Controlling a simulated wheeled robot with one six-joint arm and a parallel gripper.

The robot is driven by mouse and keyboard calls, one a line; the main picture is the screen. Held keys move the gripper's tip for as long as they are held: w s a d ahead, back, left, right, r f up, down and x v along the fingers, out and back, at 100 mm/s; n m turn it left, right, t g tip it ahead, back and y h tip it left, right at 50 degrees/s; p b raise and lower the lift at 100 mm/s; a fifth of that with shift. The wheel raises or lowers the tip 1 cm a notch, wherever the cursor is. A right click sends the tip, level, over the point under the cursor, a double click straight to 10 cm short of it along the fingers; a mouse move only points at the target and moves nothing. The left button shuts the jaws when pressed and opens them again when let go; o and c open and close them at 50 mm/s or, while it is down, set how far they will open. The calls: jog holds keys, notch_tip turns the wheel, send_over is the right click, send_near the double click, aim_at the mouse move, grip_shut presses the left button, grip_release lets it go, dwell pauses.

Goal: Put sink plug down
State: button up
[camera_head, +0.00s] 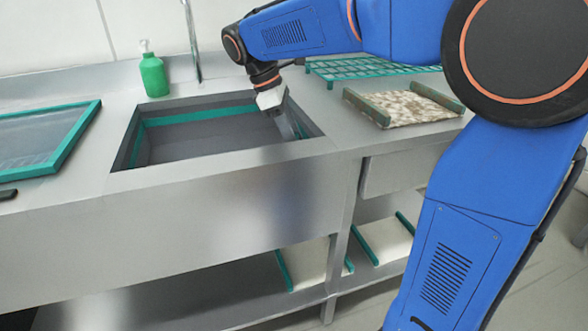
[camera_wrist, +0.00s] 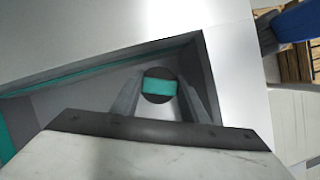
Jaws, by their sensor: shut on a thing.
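The sink plug (camera_wrist: 159,86) is a dark round disc with a teal bar across it, seen in the wrist view between my fingertips. My gripper (camera_wrist: 157,92) is shut on it. In the head view my gripper (camera_head: 287,128) reaches down into the right end of the sink (camera_head: 190,132), a grey rectangular basin with a teal band inside. The plug is hidden in the head view. I cannot tell whether it touches the sink floor.
A green soap bottle (camera_head: 154,75) stands behind the sink. A teal-framed screen (camera_head: 45,140) lies left of it. A teal rack (camera_head: 370,67) and a speckled tray with green side bars (camera_head: 403,106) lie on the right counter. The sink walls stand close around my gripper.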

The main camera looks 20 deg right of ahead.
jog(key=shift+f, duration=3.75)
jog(key=shift+f, duration=0.1)
jog(key=o, duration=1.2)
jog(key=shift+c, duration=0.2)
jog(key=v, duration=1.2)
jog(key=shift+r, duration=0.2)
